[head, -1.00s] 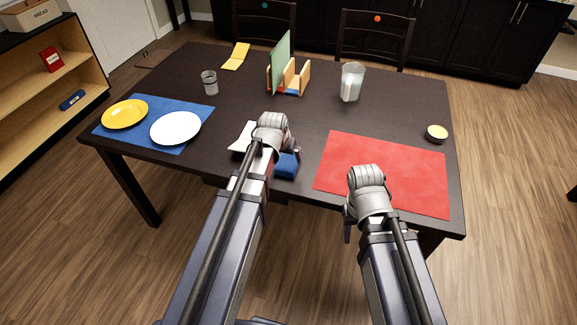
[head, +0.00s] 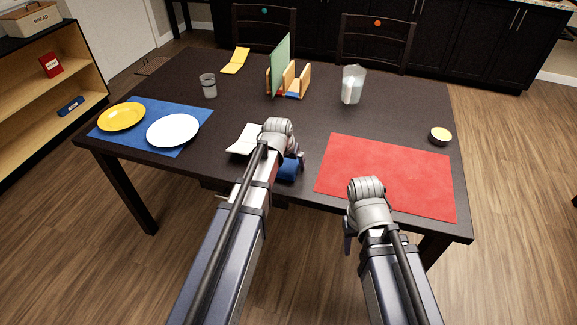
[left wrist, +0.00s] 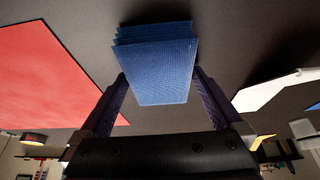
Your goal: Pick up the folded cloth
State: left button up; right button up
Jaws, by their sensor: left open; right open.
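The folded cloth (left wrist: 158,62) is blue, with several stacked layers showing at one edge. In the left wrist view it lies between the two fingers of my left gripper (left wrist: 160,82), which is open; I cannot tell whether either finger touches it. In the head view the cloth (head: 288,169) lies at the table's front edge, partly hidden by my left wrist. My right gripper (head: 348,236) is open at the front edge, by the red mat, its fingers mostly hidden by its own wrist.
A white paper-like item (head: 242,141) lies just left of the cloth. A red mat (head: 390,170) is to the right. A blue mat (head: 150,108) with a yellow plate (head: 122,117) and a white plate (head: 173,130) is at left. A rack (head: 290,84), glass (head: 208,88) and pitcher (head: 352,84) stand farther back.

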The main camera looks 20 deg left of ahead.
aim_at(289, 161)
pick_arm(q)
jog(key=shift+f, duration=0.2)
jog(key=c, duration=1.2)
notch_tip(289, 161, up, 11)
jog(key=p, duration=1)
jog(key=shift+f, duration=0.2)
jog(key=shift+c, duration=0.2)
jog(key=shift+f, duration=0.1)
jog(key=o, duration=1)
jog(key=c, duration=0.7)
